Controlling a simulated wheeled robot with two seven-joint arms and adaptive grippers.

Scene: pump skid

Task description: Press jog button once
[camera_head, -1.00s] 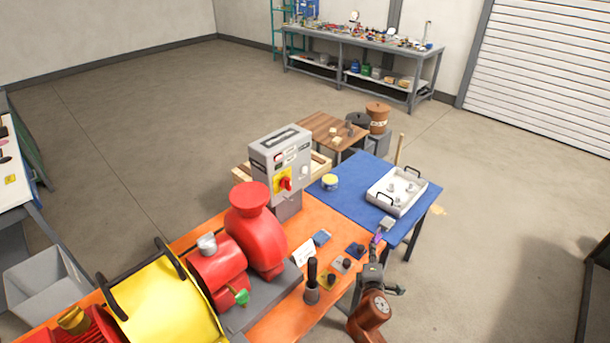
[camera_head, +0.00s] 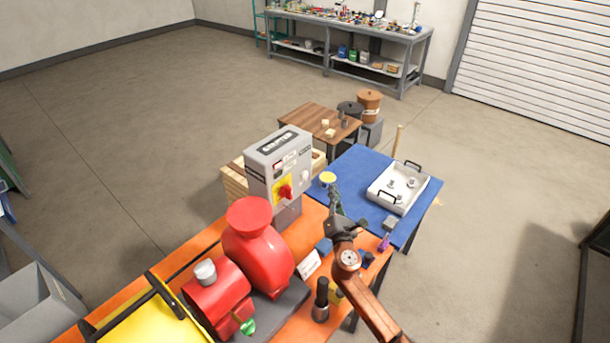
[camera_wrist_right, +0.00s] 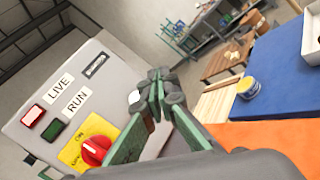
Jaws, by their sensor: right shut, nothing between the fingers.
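The grey control box (camera_head: 268,168) stands at the back of the orange bench. Its front carries a red rotary switch (camera_head: 285,192) on a yellow plate and a pale round button (camera_head: 305,175) at the right. In the right wrist view a small pale knob (camera_wrist_right: 134,97), probably that button, shows beside the fingertips, partly hidden. I cannot read a jog label. My right gripper (camera_head: 334,188) is shut and empty, in front and to the right of the box. Its green fingers (camera_wrist_right: 158,92) overlap the panel's right edge in the wrist view; contact cannot be told. My left gripper is out of view.
The red pump (camera_head: 255,250) stands on the bench left of my right arm. A dark upright handle (camera_head: 321,300) stands near the front. The blue table (camera_head: 360,172) holds a yellow-lidded tin (camera_head: 328,180) and a white tray (camera_head: 398,188).

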